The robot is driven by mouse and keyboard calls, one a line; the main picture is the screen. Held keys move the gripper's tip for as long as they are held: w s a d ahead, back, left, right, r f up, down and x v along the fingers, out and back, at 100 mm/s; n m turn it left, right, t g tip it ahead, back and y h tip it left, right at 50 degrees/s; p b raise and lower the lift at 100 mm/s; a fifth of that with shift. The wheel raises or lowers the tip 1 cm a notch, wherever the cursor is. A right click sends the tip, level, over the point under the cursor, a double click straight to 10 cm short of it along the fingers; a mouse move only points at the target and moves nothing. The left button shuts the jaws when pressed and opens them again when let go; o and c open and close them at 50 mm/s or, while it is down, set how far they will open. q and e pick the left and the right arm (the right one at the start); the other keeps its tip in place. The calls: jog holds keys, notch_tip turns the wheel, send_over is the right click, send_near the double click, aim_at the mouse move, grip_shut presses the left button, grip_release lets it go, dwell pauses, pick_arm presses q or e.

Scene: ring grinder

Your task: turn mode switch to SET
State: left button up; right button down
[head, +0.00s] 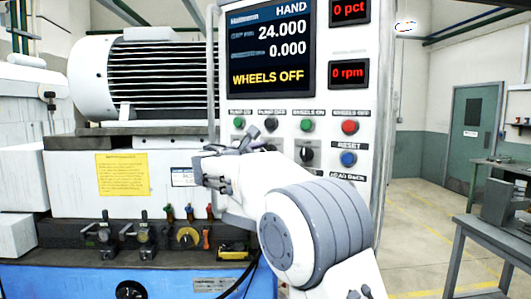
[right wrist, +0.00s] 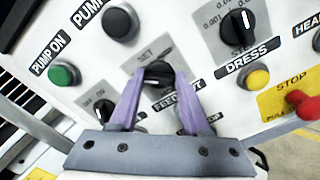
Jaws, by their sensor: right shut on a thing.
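The switch my right gripper holds is a black rotary knob (right wrist: 159,71) on a grey plate lettered SET (right wrist: 147,57), in the right wrist view. My right gripper (right wrist: 160,76) has its two purple-grey fingers on either side of this knob and is shut on it. The label below it is partly hidden by a finger, and I cannot read the knob's pointing direction. In the head view my right gripper (head: 256,138) is at the control panel (head: 267,108), and the arm hides the knob. The panel display (head: 267,48) reads HAND and WHEELS OFF. My left gripper is in neither view.
A green PUMP ON button (right wrist: 64,74) is to the left. A motor (head: 150,78) stands left of the panel; open floor (head: 425,215) lies right.

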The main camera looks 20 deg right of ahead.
jog(key=shift+f+m+b, duration=0.15)
jog(key=shift+m+b, duration=2.2)
jog(key=shift+m, duration=0.05)
jog(key=shift+f+m+b, duration=0.15)
jog(key=shift+m+b, duration=2.2)
jog(key=shift+m, duration=0.05)
jog(key=shift+c, duration=1.8)
grip_release()
jog(key=shift+r, duration=0.1)
